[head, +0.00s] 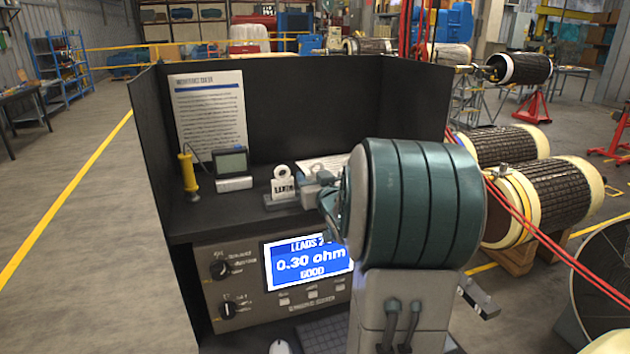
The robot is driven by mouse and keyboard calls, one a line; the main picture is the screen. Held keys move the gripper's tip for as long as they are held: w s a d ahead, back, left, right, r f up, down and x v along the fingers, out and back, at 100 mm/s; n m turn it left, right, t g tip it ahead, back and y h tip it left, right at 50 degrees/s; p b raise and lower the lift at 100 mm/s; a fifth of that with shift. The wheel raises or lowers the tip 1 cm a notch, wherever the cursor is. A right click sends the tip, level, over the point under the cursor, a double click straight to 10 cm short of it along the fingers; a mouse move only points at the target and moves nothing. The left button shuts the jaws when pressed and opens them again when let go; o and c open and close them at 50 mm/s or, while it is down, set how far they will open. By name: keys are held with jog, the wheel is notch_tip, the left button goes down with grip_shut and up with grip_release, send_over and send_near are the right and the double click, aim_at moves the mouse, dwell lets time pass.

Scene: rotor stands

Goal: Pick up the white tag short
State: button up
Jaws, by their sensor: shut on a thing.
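The white tag (284,186) is a small upright piece with a ring at its top and dark lettering, too small to read surely. It shows above the shelf of the tester bench, left of my wrist. My gripper (293,198) reaches in from the right and is shut on the white tag. My arm's large teal and white links hide much of the bench's right side and part of the gripper. I cannot tell whether the tag touches the shelf.
A yellow-handled probe (188,174) and a small grey meter (232,165) stand left on the shelf (215,218). Dark panels (300,105) enclose the back and sides. Below, a blue screen (303,263) reads 0.30 ohm. Rotors (550,200) and red cables lie right.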

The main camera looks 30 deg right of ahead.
aim_at(320, 163)
jog(key=shift+r, duration=0.45)
jog(key=r, duration=0.3)
jog(key=shift+s+d+r+b, duration=0.3)
jog(key=shift+s+r, duration=0.1)
jog(key=s+d+r, duration=0.6)
jog(key=s, duration=0.2)
jog(key=shift+s+d+r+p, duration=0.15)
jog(key=shift+d+p, duration=0.2)
jog(key=shift+d, duration=0.05)
jog(key=shift+a, duration=0.1)
